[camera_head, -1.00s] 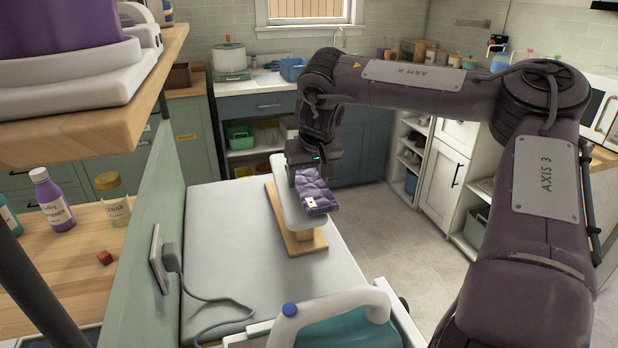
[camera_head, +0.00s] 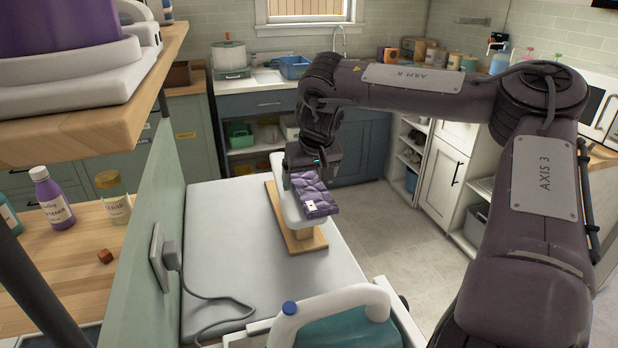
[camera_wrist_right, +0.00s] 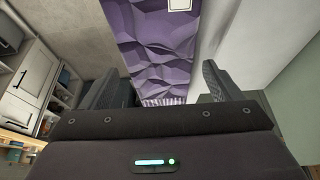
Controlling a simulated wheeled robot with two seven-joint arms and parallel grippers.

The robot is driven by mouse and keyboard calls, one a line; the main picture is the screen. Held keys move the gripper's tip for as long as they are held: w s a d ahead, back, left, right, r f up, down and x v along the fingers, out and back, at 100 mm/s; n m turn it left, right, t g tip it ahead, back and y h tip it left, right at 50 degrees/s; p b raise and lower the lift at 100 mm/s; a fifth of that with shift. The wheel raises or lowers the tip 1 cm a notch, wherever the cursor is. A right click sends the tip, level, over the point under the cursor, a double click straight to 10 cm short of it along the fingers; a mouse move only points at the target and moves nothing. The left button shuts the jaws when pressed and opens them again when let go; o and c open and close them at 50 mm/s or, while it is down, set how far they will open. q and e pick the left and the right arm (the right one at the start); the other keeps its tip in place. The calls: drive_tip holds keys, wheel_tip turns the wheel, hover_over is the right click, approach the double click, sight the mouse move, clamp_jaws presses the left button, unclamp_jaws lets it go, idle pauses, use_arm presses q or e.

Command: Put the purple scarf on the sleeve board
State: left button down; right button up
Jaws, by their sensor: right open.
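The purple quilted scarf (camera_head: 316,200), folded into a narrow strip with a white tag, lies on the sleeve board (camera_head: 291,213), toward its right edge. The board is pale and padded, on a wooden base (camera_head: 307,243). My right gripper (camera_head: 309,181) is over the far end of the scarf. In the right wrist view the scarf (camera_wrist_right: 152,45) runs between the two fingers of the right gripper (camera_wrist_right: 160,88), which stand apart with gaps on both sides. The bare pale board (camera_wrist_right: 226,45) shows to its right, and floor to its left. My left gripper is not in view.
The sleeve board stands on a pale ironing surface (camera_head: 225,235). An iron (camera_head: 335,318) with a white handle is at the near end. A green partition (camera_head: 150,230) with an outlet and cord borders the left. Open floor (camera_head: 400,245) lies to the right.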

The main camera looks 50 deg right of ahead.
drive_tip(key=b+v, duration=0.1)
drive_tip(key=v, duration=1.1)
